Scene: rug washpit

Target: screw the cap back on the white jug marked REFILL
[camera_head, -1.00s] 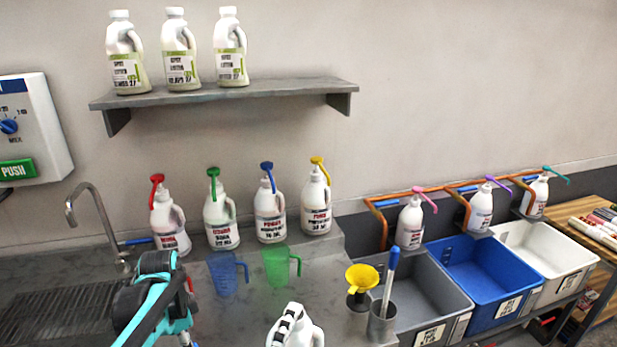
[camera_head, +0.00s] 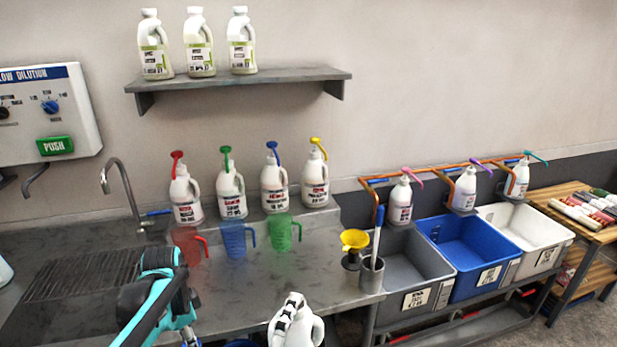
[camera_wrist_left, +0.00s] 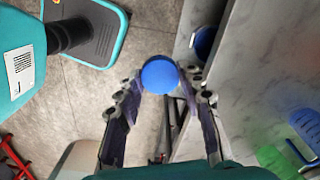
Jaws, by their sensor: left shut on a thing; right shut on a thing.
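In the left wrist view my left gripper (camera_wrist_left: 160,84) is shut on a round blue cap (camera_wrist_left: 160,74), held between its fingertips above the floor and beside the counter edge. The jug's mouth cannot be made out. Cap and jug appear apart.
The counter (camera_head: 228,300) is clear at its front middle. Several pump bottles line the back. Grey, blue (camera_head: 470,260) and white tubs are at right.

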